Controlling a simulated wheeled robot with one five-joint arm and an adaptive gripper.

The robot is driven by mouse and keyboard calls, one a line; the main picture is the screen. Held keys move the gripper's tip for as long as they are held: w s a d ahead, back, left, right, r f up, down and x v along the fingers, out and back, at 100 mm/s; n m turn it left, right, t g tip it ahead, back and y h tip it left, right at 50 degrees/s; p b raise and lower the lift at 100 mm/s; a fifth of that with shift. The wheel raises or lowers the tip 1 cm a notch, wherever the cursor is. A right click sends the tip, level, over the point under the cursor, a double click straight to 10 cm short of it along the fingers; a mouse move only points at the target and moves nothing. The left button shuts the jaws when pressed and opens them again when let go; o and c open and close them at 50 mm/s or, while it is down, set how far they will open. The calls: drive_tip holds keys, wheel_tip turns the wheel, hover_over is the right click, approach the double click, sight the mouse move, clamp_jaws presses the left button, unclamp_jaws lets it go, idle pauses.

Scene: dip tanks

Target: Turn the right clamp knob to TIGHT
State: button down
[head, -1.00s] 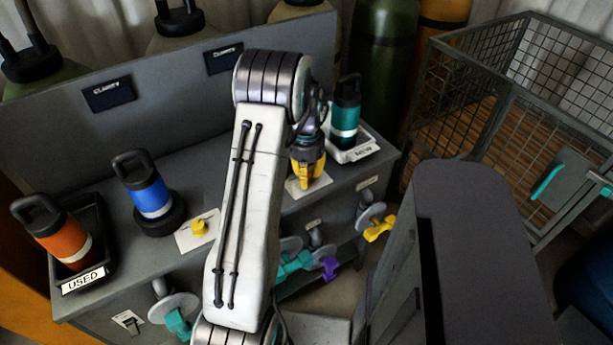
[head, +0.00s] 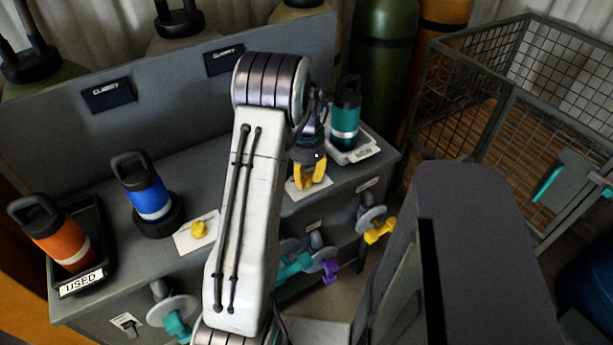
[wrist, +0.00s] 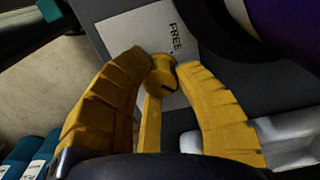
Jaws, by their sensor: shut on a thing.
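The right clamp knob (wrist: 162,76) is yellow and sits between the fingertips of my gripper in the wrist view. My gripper (wrist: 165,80) has ridged yellow fingers and is shut on the knob. The white label plate (wrist: 140,28) under it shows the word FREE; no TIGHT mark is readable. In the head view my gripper (head: 310,178) points down at the right part of the bench, over the plate (head: 296,193), and hides the knob. The left yellow knob (head: 199,229) stands free on its own plate.
A teal bottle (head: 345,115) stands in a tray just right of my gripper. A purple round thing (wrist: 292,28) is close by in the wrist view. A blue bottle (head: 149,191) and an orange bottle (head: 58,237) stand left. Valve handles (head: 378,231) line the bench front.

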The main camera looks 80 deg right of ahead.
sight(307, 176)
drive_tip(key=shift+a+f, duration=0.1)
drive_tip(key=c, duration=0.9)
unclamp_jaws()
drive_tip(key=shift+o, duration=0.2)
wheel_tip(307, 176, up, 12)
idle(0.5)
